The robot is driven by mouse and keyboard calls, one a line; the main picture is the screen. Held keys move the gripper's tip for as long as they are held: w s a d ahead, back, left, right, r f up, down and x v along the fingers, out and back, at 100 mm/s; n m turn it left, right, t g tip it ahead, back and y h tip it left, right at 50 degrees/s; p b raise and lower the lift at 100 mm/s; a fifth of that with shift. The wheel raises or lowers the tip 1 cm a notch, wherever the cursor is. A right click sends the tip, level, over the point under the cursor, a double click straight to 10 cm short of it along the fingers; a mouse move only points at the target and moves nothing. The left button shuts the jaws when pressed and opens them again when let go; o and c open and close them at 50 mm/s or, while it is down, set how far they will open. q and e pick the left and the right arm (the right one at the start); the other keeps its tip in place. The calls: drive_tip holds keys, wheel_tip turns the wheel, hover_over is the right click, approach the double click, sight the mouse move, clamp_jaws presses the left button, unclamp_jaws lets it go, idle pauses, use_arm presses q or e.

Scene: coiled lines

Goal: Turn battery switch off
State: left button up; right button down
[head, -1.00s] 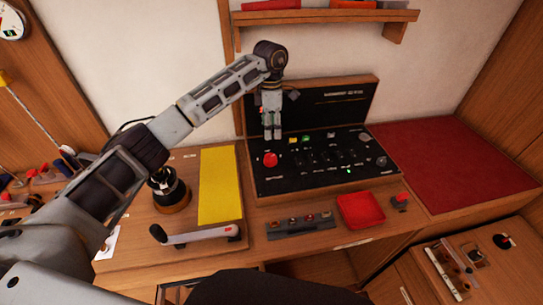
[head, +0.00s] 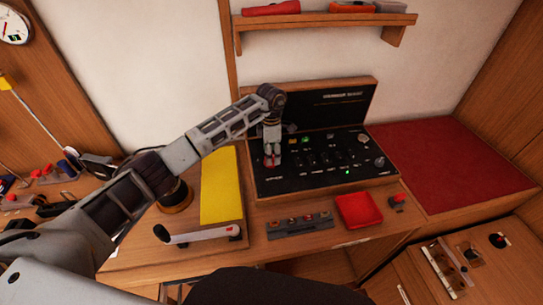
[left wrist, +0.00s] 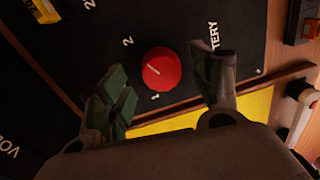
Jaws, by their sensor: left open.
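The battery switch is a round red knob (left wrist: 161,70) with a short white mark on the black panel, seen in the left wrist view. The digits 1 and 2 and part of the word BATTERY are printed around it. My left gripper (left wrist: 160,68) is open, with one finger on each side of the knob and a visible gap to both. In the head view my left gripper (head: 271,158) points down at the left part of the panel (head: 310,181) and largely covers the knob. My right gripper is not in view.
The panel carries several small switches right of my gripper. A yellow sheet (head: 221,187) and a white-handled lever (head: 200,236) lie to the left. A red tray (head: 358,210) sits in front. A shelf (head: 325,18) hangs above. The red mat (head: 450,165) is clear.

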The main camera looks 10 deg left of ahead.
use_arm(q)
drive_tip(key=shift+s+f, duration=0.1)
drive_tip(key=shift+f, duration=1.05)
drive_tip(key=c, duration=1)
drive_tip(key=shift+c, duration=0.2)
